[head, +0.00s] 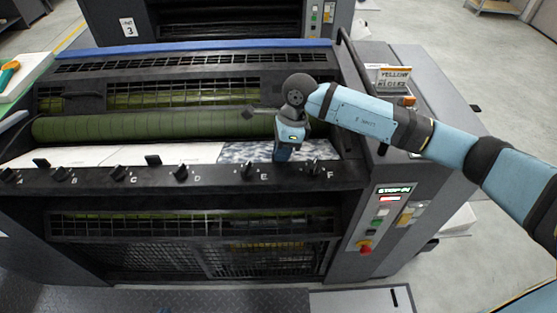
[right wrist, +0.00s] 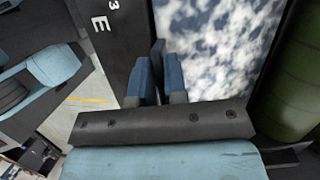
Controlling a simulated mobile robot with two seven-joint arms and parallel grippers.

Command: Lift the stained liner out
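The stained liner (head: 240,152), mottled blue-grey and white, lies in the ink unit behind the black front rail, by the letters E and F. In the right wrist view the liner (right wrist: 220,45) fills the upper right. My right gripper (head: 281,155) points down at the liner's front edge. In the right wrist view its blue fingers (right wrist: 160,88) are close together with a thin dark tab (right wrist: 157,50) filling the gap, so they look shut on it. The tab's join to the liner is hidden. My left gripper is not in view.
Plain white liners (head: 190,154) lie to the left. Black knobs (head: 181,172) line the front rail. A green roller (head: 140,125) runs close behind. A control panel (head: 383,215) is at the right. A pale tray (head: 25,72) stands at the far left.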

